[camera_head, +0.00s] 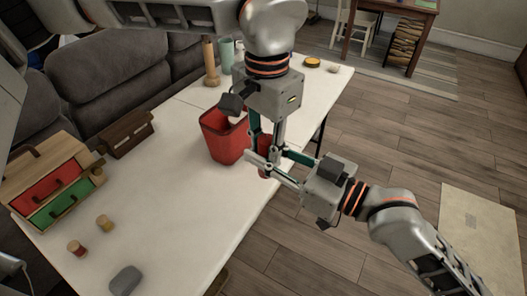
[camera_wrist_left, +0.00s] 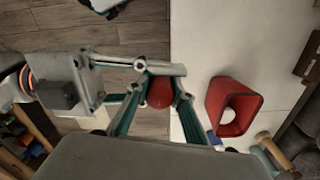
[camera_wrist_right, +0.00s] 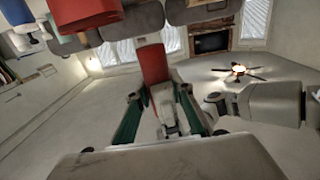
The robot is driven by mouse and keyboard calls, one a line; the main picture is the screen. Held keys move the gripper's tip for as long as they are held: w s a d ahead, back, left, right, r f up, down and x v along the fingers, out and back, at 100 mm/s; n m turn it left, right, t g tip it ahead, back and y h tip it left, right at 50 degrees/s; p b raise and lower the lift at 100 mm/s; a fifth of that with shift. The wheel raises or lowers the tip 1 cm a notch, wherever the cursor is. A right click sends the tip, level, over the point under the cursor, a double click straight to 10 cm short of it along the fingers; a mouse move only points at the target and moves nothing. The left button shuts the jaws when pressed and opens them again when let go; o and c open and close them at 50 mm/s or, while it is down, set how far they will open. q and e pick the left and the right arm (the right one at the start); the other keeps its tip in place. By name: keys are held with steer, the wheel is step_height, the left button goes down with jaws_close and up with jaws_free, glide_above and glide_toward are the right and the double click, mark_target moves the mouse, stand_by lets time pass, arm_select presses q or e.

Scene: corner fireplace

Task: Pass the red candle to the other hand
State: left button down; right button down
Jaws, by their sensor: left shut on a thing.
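The red candle (camera_head: 264,143) is upright beside the table's near right edge, partly hidden by fingers. It shows nearly end-on in the left wrist view (camera_wrist_left: 160,92) and as a red column in the right wrist view (camera_wrist_right: 152,64). My left gripper (camera_head: 266,138) comes down from above and is shut on the candle. My right gripper (camera_head: 268,156) comes in from the right, its fingers pointing left and spread at the candle, below the left gripper's body. Both grippers' fingers are very close together. Whether the right fingers touch the candle is hidden.
A red open bin (camera_head: 222,140) stands on the white table (camera_head: 165,190) close to the grippers' left. A small drawer chest (camera_head: 52,180), a brown box (camera_head: 126,134) and small jars are further left. Open wooden floor (camera_head: 350,120) lies to the right.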

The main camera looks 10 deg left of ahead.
arm_select(q)
steer(key=c, duration=1.7)
jaws_free()
steer(key=shift+w, duration=0.1)
steer(key=shift+r, duration=3.8)
